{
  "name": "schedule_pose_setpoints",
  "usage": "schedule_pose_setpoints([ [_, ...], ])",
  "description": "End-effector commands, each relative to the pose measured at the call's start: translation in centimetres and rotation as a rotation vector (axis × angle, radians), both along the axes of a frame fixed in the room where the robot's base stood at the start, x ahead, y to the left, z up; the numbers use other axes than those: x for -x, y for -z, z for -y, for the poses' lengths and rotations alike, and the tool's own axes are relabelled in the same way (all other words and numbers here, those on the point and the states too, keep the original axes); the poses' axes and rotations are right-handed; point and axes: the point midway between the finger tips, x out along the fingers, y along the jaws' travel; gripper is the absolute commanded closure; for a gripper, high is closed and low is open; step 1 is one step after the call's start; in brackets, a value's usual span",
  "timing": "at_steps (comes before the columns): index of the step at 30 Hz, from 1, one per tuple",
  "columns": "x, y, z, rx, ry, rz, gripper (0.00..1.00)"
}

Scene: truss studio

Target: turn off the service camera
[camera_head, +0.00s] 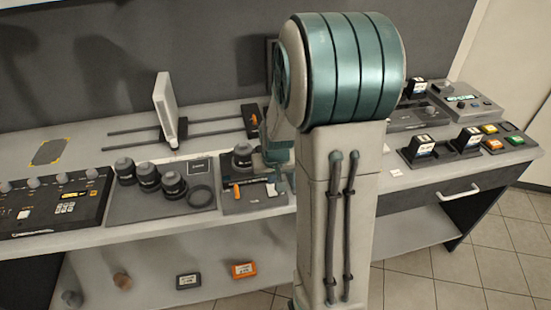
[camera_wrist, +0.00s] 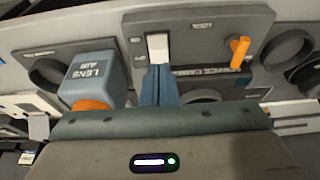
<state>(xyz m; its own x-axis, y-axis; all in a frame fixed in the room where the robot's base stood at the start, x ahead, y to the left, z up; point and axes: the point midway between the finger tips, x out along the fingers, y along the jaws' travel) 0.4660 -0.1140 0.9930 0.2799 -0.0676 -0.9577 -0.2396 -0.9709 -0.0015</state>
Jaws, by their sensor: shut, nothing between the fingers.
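In the wrist view a grey service camera panel (camera_wrist: 195,28) carries a white switch (camera_wrist: 158,46) with small marks beside it, too small to read surely.
A blue "LENS AIR" block (camera_wrist: 92,78) with an orange nozzle stands close left of my fingers. In the head view several lenses (camera_head: 148,177) sit in a tray left of the panel, and a control console (camera_head: 55,200) lies farther left. Button boxes (camera_head: 440,150) stand at right.

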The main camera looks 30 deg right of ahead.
Motion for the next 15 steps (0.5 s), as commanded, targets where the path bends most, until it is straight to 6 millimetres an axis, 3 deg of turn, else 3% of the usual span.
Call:
schedule_pose_setpoints([
  [15, 2.6, -7.7, -0.5, 0.002, 0.002, 0.005, 1.0],
])
